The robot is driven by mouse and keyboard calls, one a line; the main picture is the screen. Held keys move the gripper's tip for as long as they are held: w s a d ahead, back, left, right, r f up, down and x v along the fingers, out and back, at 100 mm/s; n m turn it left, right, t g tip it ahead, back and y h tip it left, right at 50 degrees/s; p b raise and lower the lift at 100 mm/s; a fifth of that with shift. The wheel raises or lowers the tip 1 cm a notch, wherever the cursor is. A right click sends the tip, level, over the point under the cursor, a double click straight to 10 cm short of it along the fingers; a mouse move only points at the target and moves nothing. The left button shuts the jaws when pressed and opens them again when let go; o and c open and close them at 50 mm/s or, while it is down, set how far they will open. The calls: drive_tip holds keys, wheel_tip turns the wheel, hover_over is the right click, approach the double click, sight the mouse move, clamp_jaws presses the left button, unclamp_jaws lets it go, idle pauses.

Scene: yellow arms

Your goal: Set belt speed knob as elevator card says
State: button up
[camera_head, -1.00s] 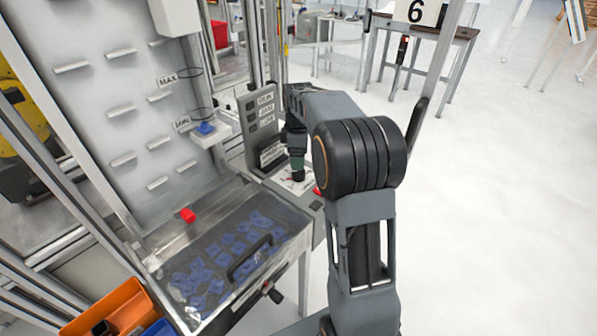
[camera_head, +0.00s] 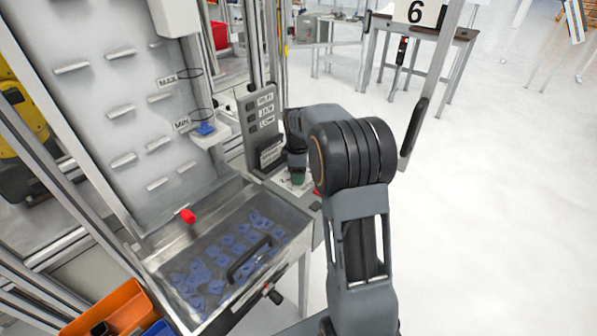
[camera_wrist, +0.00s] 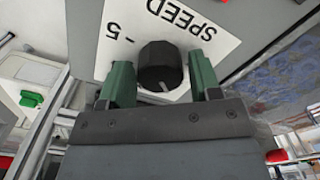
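The black speed knob (camera_wrist: 160,66) sits on a white dial plate (camera_wrist: 205,42) marked SPEED, with a "5" visible, in the wrist view. The rest of the scale is cut off or hidden. My gripper (camera_wrist: 160,80) is open, with one green finger on each side of the knob and a small gap at each side. In the head view my gripper (camera_head: 298,178) points down over the panel, and my arm hides the knob. The elevator card (camera_head: 270,152) appears to be the small card at the foot of the grey label panel; its text is too small to read.
A clear-lidded bin (camera_head: 230,250) of blue parts with a black handle stands left of my arm. The grey panel (camera_head: 262,120) with several labels rises just behind my gripper. An orange box (camera_head: 110,310) is at the lower left. The floor at right is clear.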

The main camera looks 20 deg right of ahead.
drive_tip(key=c, duration=0.7)
drive_tip(key=shift+m, duration=0.3)
drive_tip(key=m, duration=0.2)
drive_tip(key=shift+r+m+p, duration=0.1)
drive_tip(key=shift+m+p, duration=0.25)
drive_tip(key=shift+m, duration=0.05)
drive_tip(key=m, duration=0.4)
drive_tip(key=m+p, duration=0.1)
drive_tip(key=m, duration=0.5)
drive_tip(key=shift+m, duration=0.4)
drive_tip(key=m, duration=0.5)
drive_tip(key=shift+m, duration=0.4)
